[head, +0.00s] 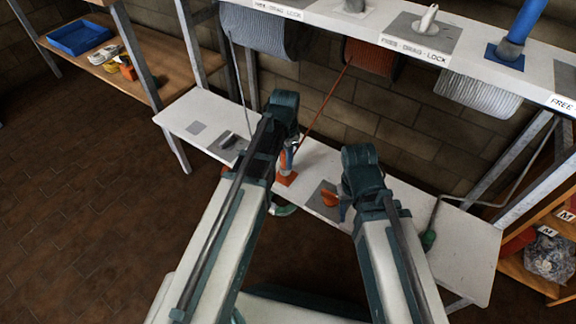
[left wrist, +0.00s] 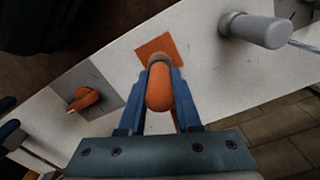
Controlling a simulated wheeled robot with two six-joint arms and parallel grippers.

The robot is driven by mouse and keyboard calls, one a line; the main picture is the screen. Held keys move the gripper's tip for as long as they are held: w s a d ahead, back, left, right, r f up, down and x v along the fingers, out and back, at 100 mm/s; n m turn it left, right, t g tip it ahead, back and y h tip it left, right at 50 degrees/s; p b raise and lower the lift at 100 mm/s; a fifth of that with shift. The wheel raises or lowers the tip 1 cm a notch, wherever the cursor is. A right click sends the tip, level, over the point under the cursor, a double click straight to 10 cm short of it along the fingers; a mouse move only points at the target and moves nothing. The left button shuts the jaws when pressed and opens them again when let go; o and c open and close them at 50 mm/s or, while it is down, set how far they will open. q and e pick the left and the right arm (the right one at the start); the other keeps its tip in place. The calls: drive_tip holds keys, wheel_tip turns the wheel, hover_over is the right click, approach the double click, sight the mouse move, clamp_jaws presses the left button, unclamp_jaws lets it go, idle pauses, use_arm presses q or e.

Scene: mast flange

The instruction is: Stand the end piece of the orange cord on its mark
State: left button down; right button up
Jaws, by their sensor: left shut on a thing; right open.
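The orange end piece (left wrist: 160,92), with a grey collar, sits between the blue fingers of my left gripper (left wrist: 155,88), which is shut on it. In the head view my left gripper (head: 288,150) partly hides the end piece (head: 284,163). The orange square mark (head: 286,180) lies on the white bench just below it; in the left wrist view the mark (left wrist: 154,46) shows just beyond the piece. I cannot tell whether they touch. The orange cord (head: 328,100) runs up to its reel (head: 371,58). My right gripper (head: 345,208) is open beside an orange lever (head: 330,198).
The lever stands on a grey plate (left wrist: 106,81) on the bench (head: 460,250). A white reel (head: 478,95) and a blue fitting (head: 520,30) are at the upper shelf.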

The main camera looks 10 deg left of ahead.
use_arm(q)
wheel_tip(320, 180, down, 2)
drive_tip(key=shift+f+b, duration=0.15)
drive_tip(key=shift+b, duration=0.55)
use_arm(e)
drive_tip(key=shift+d+f, duration=0.25)
drive_tip(key=shift+f, duration=0.95)
drive_tip(key=shift+r, duration=0.1)
use_arm(q)
drive_tip(key=shift+f, duration=0.15)
use_arm(e)
drive_tip(key=shift+f, duration=0.2)
use_arm(q)
drive_tip(key=c, duration=0.6)
unclamp_jaws()
use_arm(e)
drive_tip(key=shift+r, duration=0.1)
use_arm(q)
drive_tip(key=shift+r, duration=0.25)
use_arm(e)
drive_tip(key=shift+r, duration=0.15)
